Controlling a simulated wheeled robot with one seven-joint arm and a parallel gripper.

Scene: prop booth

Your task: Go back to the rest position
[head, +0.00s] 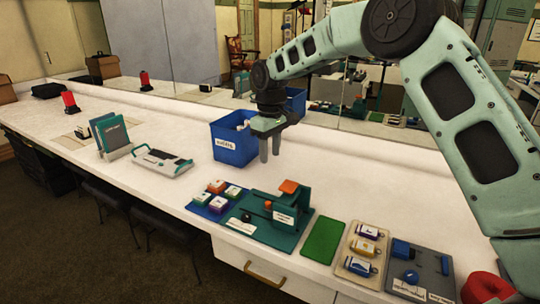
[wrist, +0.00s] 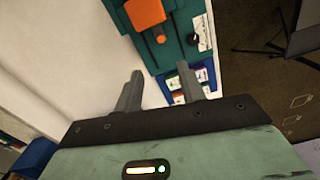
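My gripper (head: 270,146) hangs above the white counter in the head view, fingers pointing down. It is in front of the right side of a blue bin (head: 235,158), above the counter and apart from it. In the wrist view the two fingers of my gripper (wrist: 158,92) stand apart with nothing between them, so it is open and empty. My arm reaches in from the right of the head view.
A green fixture (head: 290,206) with an orange top stands below and right of the gripper. A green mat (head: 323,239), a tan tray (head: 341,265) and a grey board (head: 430,272) lie further right. A white device (head: 162,163) lies left.

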